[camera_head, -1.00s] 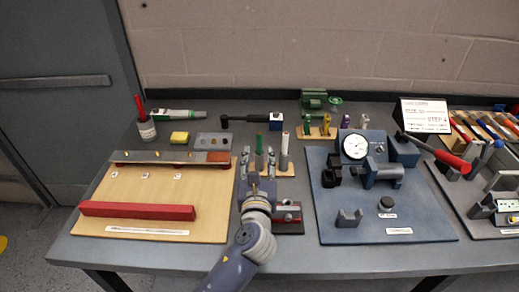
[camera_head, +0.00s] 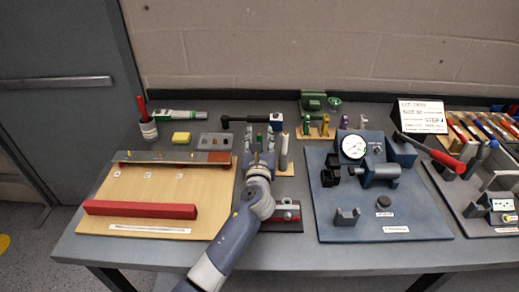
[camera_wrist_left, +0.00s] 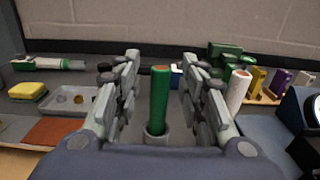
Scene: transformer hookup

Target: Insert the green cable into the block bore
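The green cable (camera_wrist_left: 158,98) stands upright in a grey round holder (camera_wrist_left: 156,139) in the left wrist view. It has a reddish-brown top end. My left gripper (camera_wrist_left: 160,88) is open, with one finger on each side of the cable and a visible gap on both sides. In the head view my left gripper (camera_head: 259,143) is over the cable stand at the table's middle and hides much of the cable. A small grey-and-red block (camera_head: 287,212) sits on a dark base just right of my left wrist; its bore cannot be made out. My right gripper is not in view.
A white cylinder (camera_head: 284,152) stands close right of my left gripper. A wooden board with a red bar (camera_head: 140,209) lies at left. A blue plate (camera_head: 335,225) with a dial gauge (camera_head: 353,147) lies at right. Small pegs (camera_head: 315,130) stand behind.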

